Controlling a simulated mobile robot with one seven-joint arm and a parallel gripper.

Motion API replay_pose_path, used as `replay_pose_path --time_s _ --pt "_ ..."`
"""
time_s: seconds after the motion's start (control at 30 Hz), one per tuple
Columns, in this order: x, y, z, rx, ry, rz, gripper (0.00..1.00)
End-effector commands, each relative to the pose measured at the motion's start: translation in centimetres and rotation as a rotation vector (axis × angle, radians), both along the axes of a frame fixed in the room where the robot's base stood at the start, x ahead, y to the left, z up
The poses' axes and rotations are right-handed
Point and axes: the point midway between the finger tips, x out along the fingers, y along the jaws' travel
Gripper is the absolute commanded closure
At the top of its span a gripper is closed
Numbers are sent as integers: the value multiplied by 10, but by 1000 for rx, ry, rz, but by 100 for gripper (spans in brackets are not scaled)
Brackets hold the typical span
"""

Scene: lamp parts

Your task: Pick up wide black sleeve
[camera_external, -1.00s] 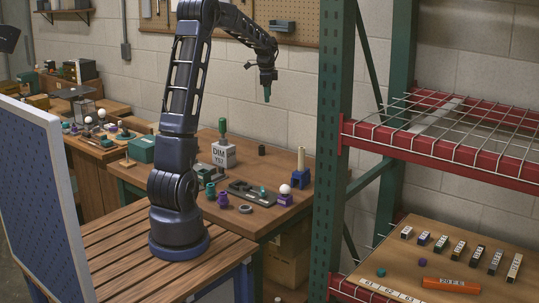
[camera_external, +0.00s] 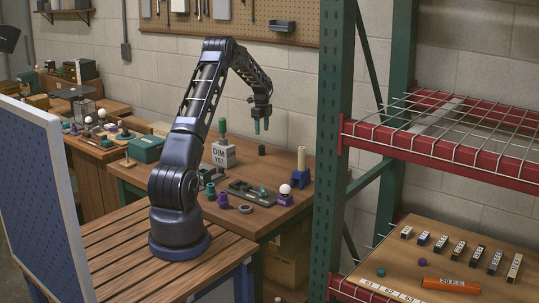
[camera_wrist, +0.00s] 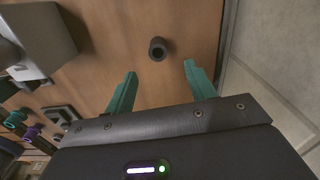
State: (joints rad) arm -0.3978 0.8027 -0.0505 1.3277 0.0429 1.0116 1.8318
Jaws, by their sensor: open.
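The wide black sleeve (camera_external: 262,150) is a short dark cylinder standing upright on the wooden table, near its back edge. In the wrist view the sleeve (camera_wrist: 158,49) shows its round open top, ahead of the fingertips and between their lines. My gripper (camera_external: 262,126) hangs pointing down above the sleeve, with a gap between them. Its two green fingers are apart and empty; the gripper also shows in the wrist view (camera_wrist: 160,70). Nothing hides the sleeve.
A grey block marked DIM (camera_external: 223,154) with a green-handled piece stands left of the sleeve. A blue holder with a cream tube (camera_external: 301,165) stands to the right. A dark tray (camera_external: 250,191) and small purple parts lie nearer the front. The wall is close behind.

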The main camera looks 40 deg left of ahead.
Motion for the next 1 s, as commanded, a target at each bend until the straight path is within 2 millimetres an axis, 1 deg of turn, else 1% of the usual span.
replay_pose_path --time_s 0.17,0.4,0.67,0.77,0.9,1.0 --pt "0 1 -14 -1 2 -2 45" --pt "-1 0 -48 -1 3 -1 45" --pt "-1 0 -64 0 1 -1 45" --pt "-3 -1 -75 0 3 -2 45" --pt "-4 -2 -95 -1 3 -1 45" --pt "-4 -1 -106 0 2 0 45"
